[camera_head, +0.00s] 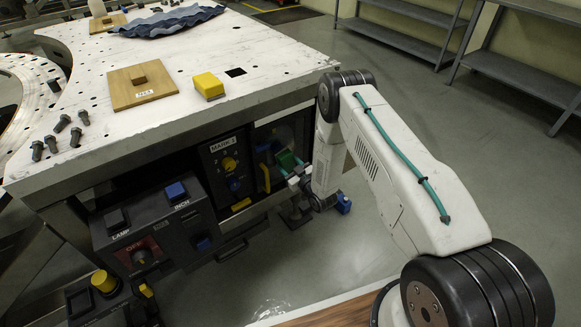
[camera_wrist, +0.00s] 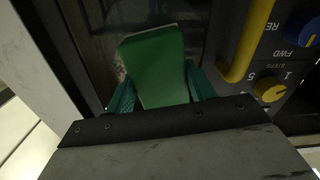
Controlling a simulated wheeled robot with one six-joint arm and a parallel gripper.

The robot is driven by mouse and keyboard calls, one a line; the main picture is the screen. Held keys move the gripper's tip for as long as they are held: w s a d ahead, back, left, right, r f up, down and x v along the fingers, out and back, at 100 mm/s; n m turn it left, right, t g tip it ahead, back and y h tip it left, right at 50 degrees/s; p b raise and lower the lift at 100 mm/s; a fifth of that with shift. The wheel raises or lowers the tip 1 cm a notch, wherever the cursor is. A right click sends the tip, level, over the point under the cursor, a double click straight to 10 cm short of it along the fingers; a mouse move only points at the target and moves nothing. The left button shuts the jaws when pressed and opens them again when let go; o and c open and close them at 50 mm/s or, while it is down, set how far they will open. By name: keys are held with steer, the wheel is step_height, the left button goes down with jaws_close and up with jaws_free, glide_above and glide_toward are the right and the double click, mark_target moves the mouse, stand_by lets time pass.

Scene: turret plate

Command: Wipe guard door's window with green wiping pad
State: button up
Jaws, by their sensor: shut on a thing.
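The green wiping pad (camera_wrist: 155,68) is held between the teal fingers of my gripper (camera_wrist: 160,92), which is shut on it. In the head view the pad (camera_head: 287,160) shows at the front side of the bench, in front of the guard door's window (camera_head: 278,135). My gripper (camera_head: 298,178) reaches it from the right. In the wrist view the dark window (camera_wrist: 192,35) lies behind the pad, with a pale smudge at the pad's left edge. I cannot tell whether the pad touches the pane.
A yellow handle (camera_wrist: 250,40) stands right of the pad, beside a knob panel (camera_head: 228,163). A control box (camera_head: 155,230) juts out at the lower left. The bench top (camera_head: 200,45) holds a yellow block (camera_head: 209,86), a wooden plate (camera_head: 142,88) and a blue cloth (camera_head: 168,20).

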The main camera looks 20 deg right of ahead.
mark_target(289, 159)
steer(key=shift+x, duration=0.95)
stand_by(0.6)
steer(key=shift+d, duration=0.1)
